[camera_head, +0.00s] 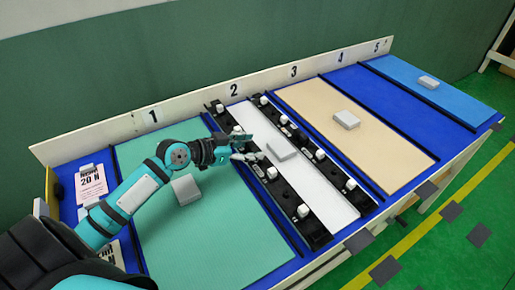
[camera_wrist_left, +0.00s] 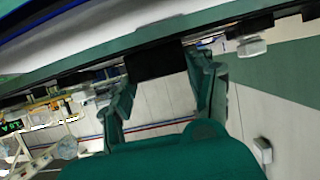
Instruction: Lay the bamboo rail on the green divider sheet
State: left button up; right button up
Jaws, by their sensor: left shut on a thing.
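The green divider sheet (camera_head: 160,230) lies flat in bay 1, with a white block (camera_head: 186,189) on it. My left arm reaches over it. My left gripper (camera_head: 246,149) is at bay 2, shut on a long dark rail (camera_head: 289,217) with white clips, the left one of two there. In the left wrist view the dark rail (camera_wrist_left: 155,62) crosses between the fingers (camera_wrist_left: 165,92). No bamboo colour shows on it. I cannot tell whether it is lifted. My right gripper is not in view.
Bay 2 also has a white strip (camera_head: 325,195) with a block (camera_head: 282,148) and a second dark clip rail (camera_head: 313,152). A beige sheet (camera_head: 385,150) with a block is in bay 3. Bay 4 (camera_head: 395,107) is bare blue. A blue sheet (camera_head: 455,97) is in bay 5.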

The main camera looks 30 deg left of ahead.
aim_at(257, 150)
pick_arm(q)
jog(key=w, duration=0.3)
jog(key=shift+w+d+f, duration=0.1)
jog(key=shift+w+d, duration=0.15)
jog(key=shift+d, duration=0.1)
jog(key=shift+f, duration=1.8)
jog(key=o, duration=1)
jog(key=shift+s+f, duration=0.1)
jog(key=shift+f, duration=0.05)
jog(key=shift+c, duration=0.2)
jog(key=o, duration=0.5)
jog(key=shift+c, duration=0.2)
